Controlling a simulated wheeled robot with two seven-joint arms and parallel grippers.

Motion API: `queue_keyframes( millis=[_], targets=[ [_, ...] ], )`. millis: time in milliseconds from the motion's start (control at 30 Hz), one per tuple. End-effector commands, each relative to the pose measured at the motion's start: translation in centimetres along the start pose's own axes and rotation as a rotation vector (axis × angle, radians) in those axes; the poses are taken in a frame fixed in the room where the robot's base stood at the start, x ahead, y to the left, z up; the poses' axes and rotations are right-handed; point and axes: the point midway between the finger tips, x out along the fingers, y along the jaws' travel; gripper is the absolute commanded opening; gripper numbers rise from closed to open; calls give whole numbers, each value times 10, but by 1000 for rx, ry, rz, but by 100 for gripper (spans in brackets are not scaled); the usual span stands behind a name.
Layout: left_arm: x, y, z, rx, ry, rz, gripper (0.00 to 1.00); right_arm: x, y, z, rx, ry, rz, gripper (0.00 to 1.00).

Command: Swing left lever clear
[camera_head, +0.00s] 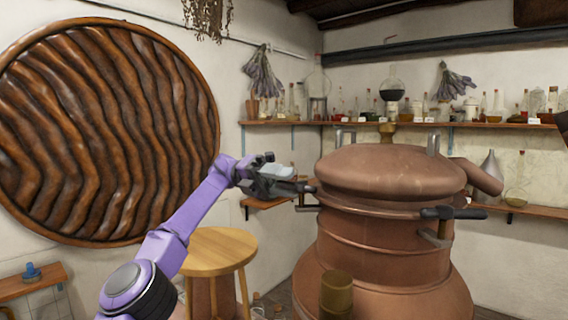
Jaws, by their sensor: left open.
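The copper alembic (385,240) stands right of centre with its domed lid (390,170) on top. My left gripper (294,187) is open at the left side of the alembic, just below the lid's edge. The left lever is mostly hidden by the gripper; a metal bracket (307,207) shows just below the fingers. I cannot tell whether the fingers touch the lever. The right lever (453,213) has a black handle lying roughly level at the front right of the rim. My right gripper is not in view.
A round wooden stool (218,252) stands left of the alembic, below my left arm. A brass cylinder (336,295) is in front of it. A copper spout (477,176) points right. Shelves with several bottles (410,124) line the walls. A large carved wooden disc (105,130) hangs at left.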

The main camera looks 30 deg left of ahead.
Motion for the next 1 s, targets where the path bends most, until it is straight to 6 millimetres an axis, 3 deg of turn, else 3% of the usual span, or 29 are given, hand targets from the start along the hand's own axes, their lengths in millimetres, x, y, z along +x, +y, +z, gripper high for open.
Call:
queue_keyframes(
  millis=[267, 367, 533, 600, 700, 900, 1000],
  targets=[
    [3, -23, 15, 3, -1, -3, 42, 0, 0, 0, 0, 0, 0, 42],
    [14, -47, 9, 13, 3, -4, 42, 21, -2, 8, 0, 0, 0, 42],
    [33, -97, 11, 10, 3, -2, 42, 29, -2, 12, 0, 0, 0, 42],
    [45, -102, -5, 10, 3, -2, 42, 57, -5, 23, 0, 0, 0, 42],
    [60, -126, -14, 9, 3, -3, 42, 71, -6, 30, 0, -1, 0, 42],
    [79, -158, -24, 4, 2, -2, 42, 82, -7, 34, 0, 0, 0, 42],
    [82, -165, -26, 2, 0, -1, 42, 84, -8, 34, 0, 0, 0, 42]
  ],
)
